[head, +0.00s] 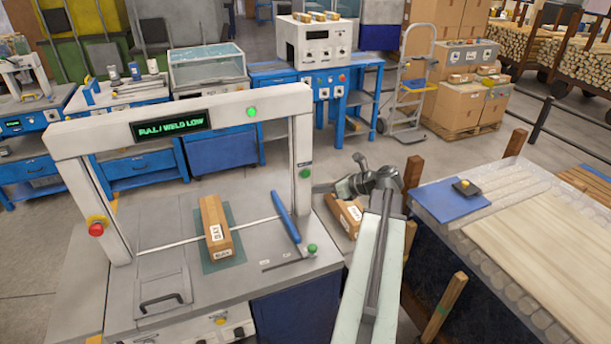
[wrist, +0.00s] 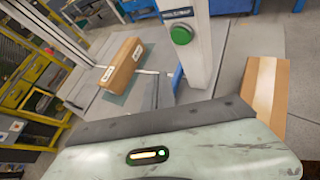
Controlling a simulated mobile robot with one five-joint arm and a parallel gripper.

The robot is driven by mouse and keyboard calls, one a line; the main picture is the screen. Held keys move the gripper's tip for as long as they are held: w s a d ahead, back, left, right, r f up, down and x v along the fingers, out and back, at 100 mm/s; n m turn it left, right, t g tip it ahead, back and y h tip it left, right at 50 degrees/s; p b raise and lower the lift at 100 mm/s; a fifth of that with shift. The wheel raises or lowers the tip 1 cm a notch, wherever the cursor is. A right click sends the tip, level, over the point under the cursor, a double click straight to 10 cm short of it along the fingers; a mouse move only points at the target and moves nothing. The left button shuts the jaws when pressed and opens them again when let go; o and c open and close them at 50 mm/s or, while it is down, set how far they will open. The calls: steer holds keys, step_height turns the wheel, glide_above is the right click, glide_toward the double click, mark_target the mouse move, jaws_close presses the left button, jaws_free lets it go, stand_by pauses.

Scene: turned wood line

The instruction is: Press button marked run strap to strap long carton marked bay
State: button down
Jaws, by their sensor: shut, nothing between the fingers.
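The strapping machine is a white arch (head: 180,117) over a grey table, its display (head: 168,125) lit with green text ending in "WELD LOW". A long brown carton (head: 215,229) with white labels lies under the arch across the strap line; it also shows in the wrist view (wrist: 124,64). A green button (head: 305,174) sits on the right post, and is large in the wrist view (wrist: 181,34); its label is too small to read. My gripper (head: 350,184) is shut and empty, right of that post and apart from the button. Its fingertips are unclear.
A second carton (head: 345,212) lies right of the machine, below my gripper. A blue handle (head: 286,217) and a green knob (head: 312,248) are at the table's right side. A red stop button (head: 96,229) is on the left post.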

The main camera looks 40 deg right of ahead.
steer(key=shift+w+d, duration=0.35)
steer(key=shift+w, duration=0.5)
steer(key=shift+w+d, duration=0.35)
steer(key=shift+w, duration=0.45)
steer(key=shift+w+d, duration=0.35)
steer(key=shift+w, duration=0.5)
steer(key=shift+w+d, duration=0.15)
steer(key=shift+w, duration=0.25)
steer(key=shift+w+d, duration=0.15)
steer(key=shift+w, duration=0.2)
stand_by(0.4)
steer(key=shift+s, duration=0.1)
steer(key=shift+s+a, duration=0.35)
steer(key=shift+s, duration=0.25)
steer(key=s, duration=0.1)
steer(key=s+a, duration=0.1)
steer(key=s, duration=0.1)
steer(key=s+a, duration=0.1)
steer(key=shift+s, duration=0.35)
